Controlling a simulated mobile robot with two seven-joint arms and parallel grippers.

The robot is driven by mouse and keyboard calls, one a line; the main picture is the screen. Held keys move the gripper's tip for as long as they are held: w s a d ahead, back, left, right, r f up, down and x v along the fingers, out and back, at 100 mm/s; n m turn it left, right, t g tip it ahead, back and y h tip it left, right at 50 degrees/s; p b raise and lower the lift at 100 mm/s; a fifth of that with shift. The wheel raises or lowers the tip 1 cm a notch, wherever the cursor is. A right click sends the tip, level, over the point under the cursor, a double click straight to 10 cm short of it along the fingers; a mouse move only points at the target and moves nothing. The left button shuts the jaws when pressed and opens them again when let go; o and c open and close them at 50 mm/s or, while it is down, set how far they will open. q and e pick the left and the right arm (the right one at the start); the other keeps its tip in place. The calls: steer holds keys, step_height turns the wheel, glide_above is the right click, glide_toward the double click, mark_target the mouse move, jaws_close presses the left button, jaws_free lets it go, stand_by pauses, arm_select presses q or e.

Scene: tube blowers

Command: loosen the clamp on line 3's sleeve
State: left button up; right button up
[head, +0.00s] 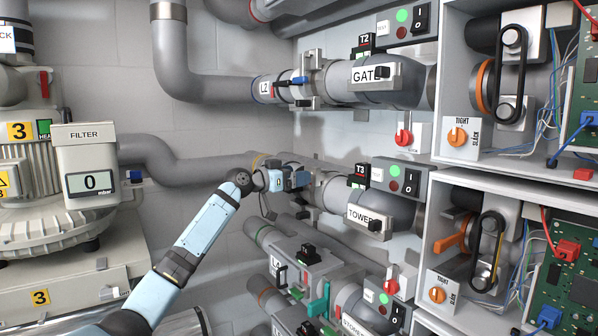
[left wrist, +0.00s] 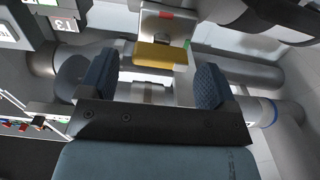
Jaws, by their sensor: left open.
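My left gripper (head: 290,180) is at the third line's pipe, just left of the blower outlet marked TOWER (head: 362,217). It covers most of that line's sleeve and clamp in the head view. In the left wrist view, my left gripper (left wrist: 155,80) is open, with its two blue fingers apart. A yellow block, apparently the clamp's lever (left wrist: 161,55), shows between and beyond the fingers, with gaps on both sides. A red mark and a green mark show on the pale part behind it. I cannot tell how tight the clamp is. My right gripper is not in view.
Line L2 (head: 264,88) runs above, with a blue-levered clamp (head: 299,81). Line L4's clamp (head: 308,255) and a green lever (head: 319,300) are below. Open cabinets with belts and TIGHT/SLACK knobs (head: 457,136) stand right. A FILTER unit reading 0 (head: 86,150) stands left.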

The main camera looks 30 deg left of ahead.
arm_select(q)
steer(key=shift+x, duration=0.85)
steer(key=c, duration=0.9)
